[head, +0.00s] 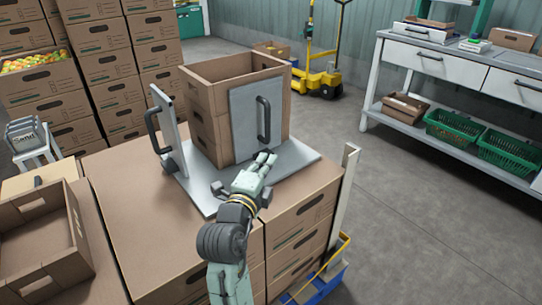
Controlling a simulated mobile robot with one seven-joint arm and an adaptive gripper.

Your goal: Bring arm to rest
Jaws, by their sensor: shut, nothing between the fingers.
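My gripper (265,158) is shut and empty at the end of my arm (235,215), which reaches up from the bottom middle. Its tip is just in front of the lower part of a grey upright plate (243,110) with a black handle (263,120); I cannot tell if they touch. A second upright plate with a black handle (153,130) stands at the left of the stack.
The base plate lies on stacked cardboard boxes (150,225). An empty open crate (75,245) is at the lower left. A tall box stack (100,60) stands behind at left. A workbench (440,65) with green baskets (450,130) is at right. The grey floor (400,200) between is clear.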

